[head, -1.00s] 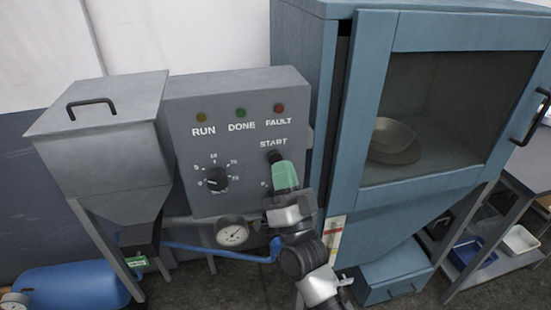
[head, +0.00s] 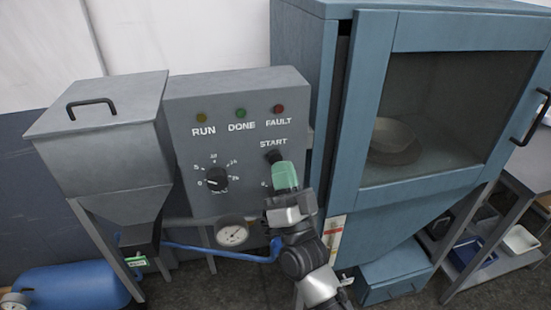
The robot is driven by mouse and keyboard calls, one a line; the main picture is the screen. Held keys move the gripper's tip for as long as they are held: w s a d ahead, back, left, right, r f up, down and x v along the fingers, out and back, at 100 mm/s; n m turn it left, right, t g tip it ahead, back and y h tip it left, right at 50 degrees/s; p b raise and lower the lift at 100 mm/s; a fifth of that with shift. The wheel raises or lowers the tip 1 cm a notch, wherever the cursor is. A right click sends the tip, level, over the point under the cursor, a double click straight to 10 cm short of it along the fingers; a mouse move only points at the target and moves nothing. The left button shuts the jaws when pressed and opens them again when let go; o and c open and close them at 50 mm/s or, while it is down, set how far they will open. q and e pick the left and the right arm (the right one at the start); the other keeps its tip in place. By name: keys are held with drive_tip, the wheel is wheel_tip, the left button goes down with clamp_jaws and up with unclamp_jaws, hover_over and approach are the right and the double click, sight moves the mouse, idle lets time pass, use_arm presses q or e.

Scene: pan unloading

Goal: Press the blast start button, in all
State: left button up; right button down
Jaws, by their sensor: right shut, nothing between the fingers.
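The grey control panel (head: 240,95) bears the START label (head: 273,143), with RUN (head: 201,117), DONE (head: 241,113) and FAULT (head: 278,108) lamps above. None of the lamps looks brightly lit. My right gripper (head: 275,157) is shut and empty, its dark fingertips just below the START label. The fingertips and the green part of the gripper cover the place of the start button, so I cannot tell whether they touch it. My left gripper is not in view.
The blue blast cabinet (head: 365,150) stands right of the panel, with a round pan (head: 393,140) behind its window. A dial (head: 216,179) is left of the gripper, and a gauge (head: 231,233) hangs below. A grey hopper (head: 105,130) stands left.

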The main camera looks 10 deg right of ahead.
idle(0.4)
drive_tip(key=shift+w, duration=0.45)
